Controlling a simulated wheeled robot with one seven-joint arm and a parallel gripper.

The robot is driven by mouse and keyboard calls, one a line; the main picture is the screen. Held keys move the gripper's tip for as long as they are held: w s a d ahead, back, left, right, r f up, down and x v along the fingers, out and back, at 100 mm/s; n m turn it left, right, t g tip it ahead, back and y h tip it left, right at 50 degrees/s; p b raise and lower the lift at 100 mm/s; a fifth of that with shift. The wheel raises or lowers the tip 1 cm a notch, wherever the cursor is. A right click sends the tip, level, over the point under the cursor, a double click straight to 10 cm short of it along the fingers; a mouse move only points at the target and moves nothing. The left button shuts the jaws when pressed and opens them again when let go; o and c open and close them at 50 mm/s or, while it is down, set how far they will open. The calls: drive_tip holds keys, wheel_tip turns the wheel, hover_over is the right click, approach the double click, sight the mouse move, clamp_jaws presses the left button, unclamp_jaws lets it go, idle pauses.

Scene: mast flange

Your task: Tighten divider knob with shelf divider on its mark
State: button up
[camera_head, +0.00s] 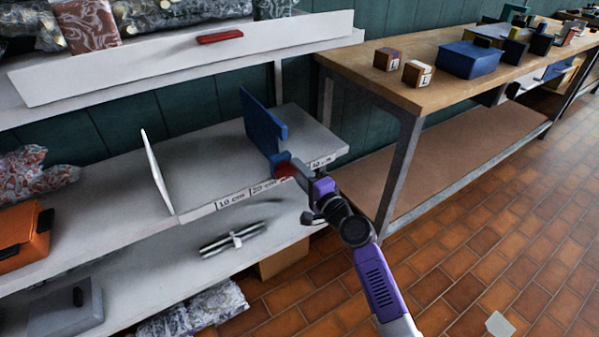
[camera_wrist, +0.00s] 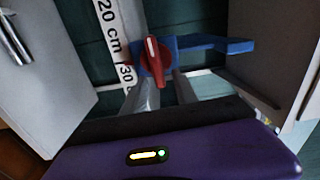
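The blue shelf divider (camera_head: 262,125) stands upright on the middle shelf, its front clamp on the labelled shelf edge. The red knob (camera_head: 286,169) is on that clamp, partly hidden by my gripper (camera_head: 303,180) in the head view. In the wrist view the red knob (camera_wrist: 153,64) has a white pointer line running roughly up and down, and the blue divider (camera_wrist: 215,43) extends right. The scale strip (camera_wrist: 109,32) shows "20 cm", with "30" beside the knob. In the wrist view my gripper (camera_wrist: 163,78) has its fingers apart at the knob's near end; contact is unclear.
A white divider (camera_head: 155,172) stands further left on the middle shelf (camera_head: 208,165). An upper shelf lip (camera_head: 180,60) with a red piece on it overhangs. A wooden workbench (camera_head: 440,75) stands close at right. The tiled floor in front is mostly clear.

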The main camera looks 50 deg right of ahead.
drive_tip(key=v, duration=0.7)
drive_tip(key=shift+s, duration=0.4)
drive_tip(key=s+a+r+n+g+y, duration=0.1)
drive_tip(key=s+a+n+y, duration=0.2)
drive_tip(key=s+a+n, duration=0.95)
drive_tip(key=s+a+r+n+g+y, duration=0.2)
drive_tip(key=s+a+n, duration=0.6)
drive_tip(key=s+a, duration=0.8)
drive_tip(key=s+d+r+p, duration=0.1)
drive_tip(key=r+p, duration=0.7)
drive_tip(key=s+d+r+p, duration=0.1)
drive_tip(key=d+r+p, duration=0.1)
drive_tip(key=r+p, duration=0.7)
drive_tip(key=shift+s, duration=0.3)
